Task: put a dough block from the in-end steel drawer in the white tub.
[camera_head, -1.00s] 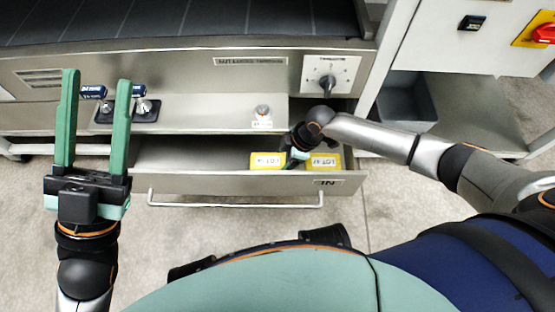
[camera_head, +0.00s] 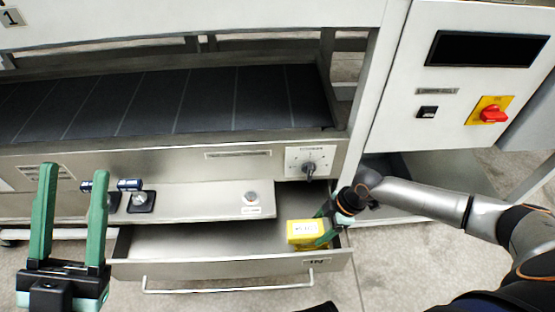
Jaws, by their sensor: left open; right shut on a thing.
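The in-end steel drawer (camera_head: 215,269), labelled IN, stands pulled open below the machine bed. A yellow dough block (camera_head: 303,233) with a pale label shows at the drawer's right end. My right gripper (camera_head: 323,227) reaches in from the right and is shut on this block, with green fingers at its right side. Whether the block is clear of the drawer floor I cannot tell. My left gripper (camera_head: 74,215) is open and empty, fingers up, left of the drawer. The white tub is not in view.
A steel shelf (camera_head: 205,203) above the drawer carries a small knob (camera_head: 250,197) and blue-ended fittings (camera_head: 130,186). A rotary dial (camera_head: 309,168) sits above the drawer's right end. A white control cabinet (camera_head: 410,80) with a red switch (camera_head: 493,114) stands right.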

